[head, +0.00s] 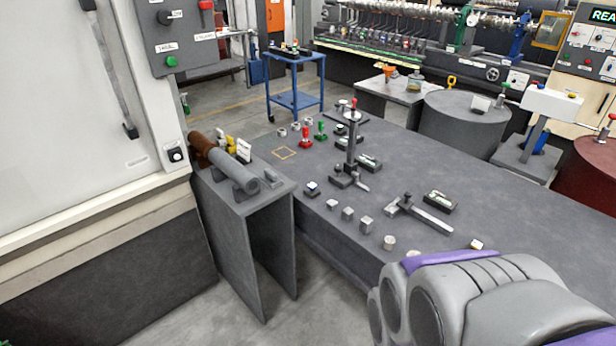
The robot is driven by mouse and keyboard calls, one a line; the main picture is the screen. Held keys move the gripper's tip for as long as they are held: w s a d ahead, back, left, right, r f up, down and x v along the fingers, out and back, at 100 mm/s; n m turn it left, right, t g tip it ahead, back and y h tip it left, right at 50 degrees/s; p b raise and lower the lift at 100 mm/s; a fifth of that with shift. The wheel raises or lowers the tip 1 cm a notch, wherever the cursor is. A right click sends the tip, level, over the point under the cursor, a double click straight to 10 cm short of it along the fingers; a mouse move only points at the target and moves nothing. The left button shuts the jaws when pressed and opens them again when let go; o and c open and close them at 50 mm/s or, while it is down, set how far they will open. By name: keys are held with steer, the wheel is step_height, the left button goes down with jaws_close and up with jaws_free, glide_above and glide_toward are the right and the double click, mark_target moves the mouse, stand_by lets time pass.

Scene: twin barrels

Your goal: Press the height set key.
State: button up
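I cannot pick out a key marked height set. An upright gauge-like stand (352,150) with a dark column and a red tip rises from the grey table (470,210). A small dark box with a pale display (369,162) lies beside it. A similar box with a display (440,201) lies nearer, next to a caliper-like tool (425,217) lying flat. A small dark block with a light top (312,188) sits near the table's left edge. Any buttons on these are too small to read. My gripper is not in view; a grey and purple part of my arm covers the lower right.
A narrow grey stand (240,230) with cylinders on top is left of the table. A control box (185,30) hangs at upper left. A blue cart (296,85) and a grey barrel (465,125) are behind. Small metal blocks line the table's near edge. Floor shows between stand and table.

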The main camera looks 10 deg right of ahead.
jaws_close()
stand_by(1.5)
